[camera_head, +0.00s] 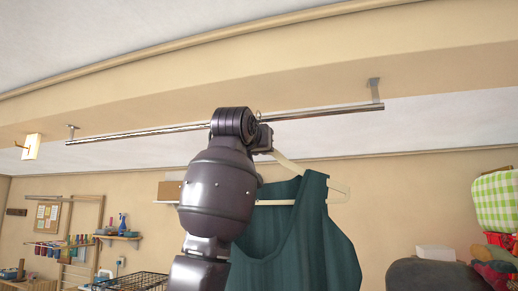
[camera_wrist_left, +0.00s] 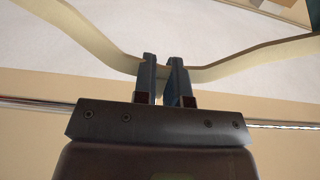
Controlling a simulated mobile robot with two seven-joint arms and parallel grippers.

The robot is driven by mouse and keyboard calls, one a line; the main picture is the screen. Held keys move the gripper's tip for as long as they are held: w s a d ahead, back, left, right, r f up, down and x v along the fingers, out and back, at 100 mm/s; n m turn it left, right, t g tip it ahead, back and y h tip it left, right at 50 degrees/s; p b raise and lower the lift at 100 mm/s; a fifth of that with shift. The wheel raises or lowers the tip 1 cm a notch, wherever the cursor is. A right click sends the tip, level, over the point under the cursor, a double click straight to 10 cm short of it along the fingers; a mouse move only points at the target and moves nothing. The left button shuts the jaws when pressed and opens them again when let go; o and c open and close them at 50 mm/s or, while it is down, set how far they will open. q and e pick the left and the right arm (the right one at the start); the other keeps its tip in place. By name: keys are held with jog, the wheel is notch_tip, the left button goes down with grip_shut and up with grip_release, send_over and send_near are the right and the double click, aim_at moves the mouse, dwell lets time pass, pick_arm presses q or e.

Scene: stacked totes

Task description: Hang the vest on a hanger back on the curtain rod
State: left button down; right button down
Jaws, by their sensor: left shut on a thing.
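A dark green ribbed vest (camera_head: 305,245) hangs from a cream hanger (camera_head: 287,162) in the head view. My left gripper (camera_wrist_left: 163,70) is shut on the hanger's upper middle, between its two sloping arms, in the left wrist view. In the head view my left arm hides most of the gripper and part of the vest. The metal curtain rod (camera_head: 330,111) runs across under the ceiling beam, behind my wrist. The hanger is just below the rod. I cannot tell whether its hook touches the rod. My right gripper is out of view.
Brackets hold the rod at the left (camera_head: 72,130) and right (camera_head: 375,89). The rod is bare on both sides of my wrist. A wall lamp (camera_head: 31,146) is at the left. A shelf box (camera_head: 169,190) and a wire basket (camera_head: 140,281) stand behind; a dark chair (camera_head: 430,275) is at right.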

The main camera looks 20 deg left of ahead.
pick_arm(q)
jog(key=shift+f, duration=0.4)
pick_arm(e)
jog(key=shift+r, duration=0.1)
pick_arm(q)
jog(key=shift+f, duration=0.15)
jog(key=c, duration=1.2)
grip_release()
jog(key=shift+o, duration=0.2)
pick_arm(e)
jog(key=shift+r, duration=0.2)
